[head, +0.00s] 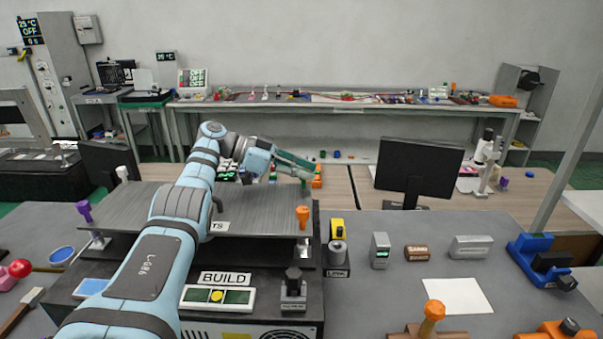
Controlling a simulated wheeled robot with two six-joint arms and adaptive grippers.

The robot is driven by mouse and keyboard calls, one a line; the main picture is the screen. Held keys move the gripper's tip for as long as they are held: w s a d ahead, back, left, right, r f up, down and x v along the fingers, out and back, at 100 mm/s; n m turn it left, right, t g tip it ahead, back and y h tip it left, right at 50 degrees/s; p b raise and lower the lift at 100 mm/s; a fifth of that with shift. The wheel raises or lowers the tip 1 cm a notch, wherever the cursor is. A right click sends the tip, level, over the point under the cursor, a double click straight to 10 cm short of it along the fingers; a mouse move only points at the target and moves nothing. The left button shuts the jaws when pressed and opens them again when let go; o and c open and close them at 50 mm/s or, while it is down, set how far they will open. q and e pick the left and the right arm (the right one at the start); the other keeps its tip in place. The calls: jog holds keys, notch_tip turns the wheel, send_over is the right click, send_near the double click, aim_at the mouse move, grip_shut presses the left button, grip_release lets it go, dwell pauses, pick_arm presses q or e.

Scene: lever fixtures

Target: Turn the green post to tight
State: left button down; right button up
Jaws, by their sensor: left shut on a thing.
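The grey build plate (180,205) has coloured posts at its corners. The green post (306,184) is at the far right corner, and only a small part of it shows below my gripper. My left gripper (305,170) reaches across the plate from the left and is shut on the green post. Its fingers hide most of the post's top. The orange post (303,215) stands at the near right corner. The purple post (84,210) is at the near left and the white post (122,173) at the far left. My right gripper is not in view.
A BUILD sign (225,278) and a panel with a yellow button (217,296) are at the front. A black monitor (418,168) stands behind to the right. Several small items and white paper (457,296) lie on the right bench.

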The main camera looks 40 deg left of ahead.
pick_arm(q)
jog(key=shift+f, duration=0.25)
jog(key=c, duration=1.8)
grip_release()
jog(key=o, duration=0.3)
jog(key=shift+w+d, duration=0.1)
jog(key=shift+d, duration=0.05)
jog(key=shift+o, duration=0.2)
jog(key=shift+r, duration=0.1)
